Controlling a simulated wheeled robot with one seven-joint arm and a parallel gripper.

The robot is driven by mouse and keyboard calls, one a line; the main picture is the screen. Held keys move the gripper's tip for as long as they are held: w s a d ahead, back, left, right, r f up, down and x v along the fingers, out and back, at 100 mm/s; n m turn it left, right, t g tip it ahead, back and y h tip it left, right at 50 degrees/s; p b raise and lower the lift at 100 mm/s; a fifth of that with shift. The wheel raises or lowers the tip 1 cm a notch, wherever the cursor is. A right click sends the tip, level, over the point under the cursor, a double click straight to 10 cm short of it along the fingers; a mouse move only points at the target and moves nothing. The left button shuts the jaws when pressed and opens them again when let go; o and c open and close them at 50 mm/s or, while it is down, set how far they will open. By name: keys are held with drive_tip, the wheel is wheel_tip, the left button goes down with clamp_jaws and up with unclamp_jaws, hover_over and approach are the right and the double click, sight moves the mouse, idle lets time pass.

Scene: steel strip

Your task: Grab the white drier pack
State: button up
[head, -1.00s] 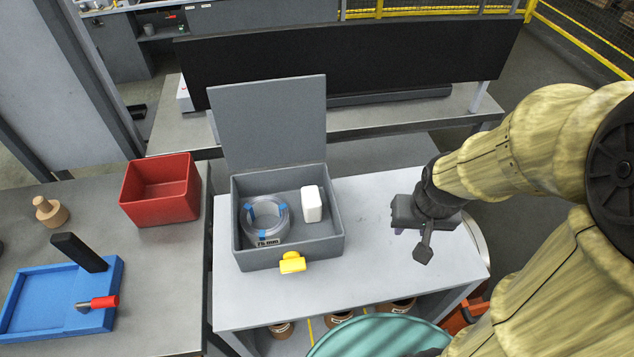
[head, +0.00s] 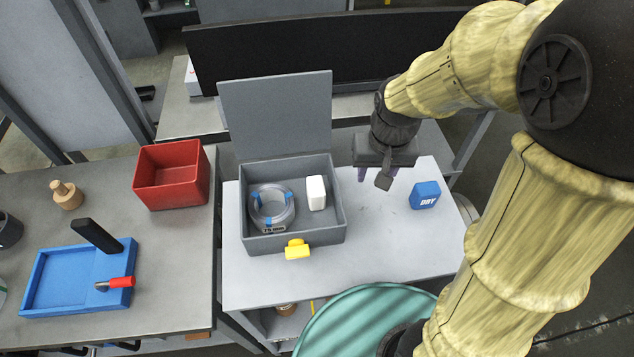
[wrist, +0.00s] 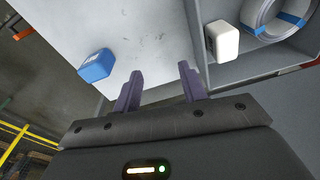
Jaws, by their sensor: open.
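The white drier pack (head: 316,192) stands inside the open grey box (head: 292,242), at its right side. Beside it on the left lies a clear coil with blue ties (head: 271,206). In the wrist view the white pack (wrist: 222,41) shows at the upper right, in the box next to the coil (wrist: 280,20). My gripper (head: 375,176) is open and empty, above the table to the right of the box. Its two purple fingers (wrist: 158,88) are spread apart in the wrist view, with the pack beyond and to the right of them.
A blue pack marked DRY (head: 425,195) sits on the light table (head: 370,250) right of the box. The box lid (head: 277,115) stands raised; a yellow latch (head: 297,249) is at the front. A red bin (head: 171,176) and blue tray (head: 75,280) are on the left bench.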

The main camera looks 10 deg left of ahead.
drive_tip(key=w+a+r+n+g+p, duration=0.1)
drive_tip(key=a+r+p, duration=0.3)
drive_tip(key=a+r, duration=0.4)
drive_tip(key=a, duration=0.4)
drive_tip(key=shift+w+n, duration=0.4)
drive_tip(key=shift+a, duration=0.1)
drive_tip(key=shift+f, duration=0.1)
drive_tip(key=p, duration=0.3)
hover_over(316, 186)
wheel_tip(316, 186, down, 12)
drive_tip(key=shift+f, duration=0.1)
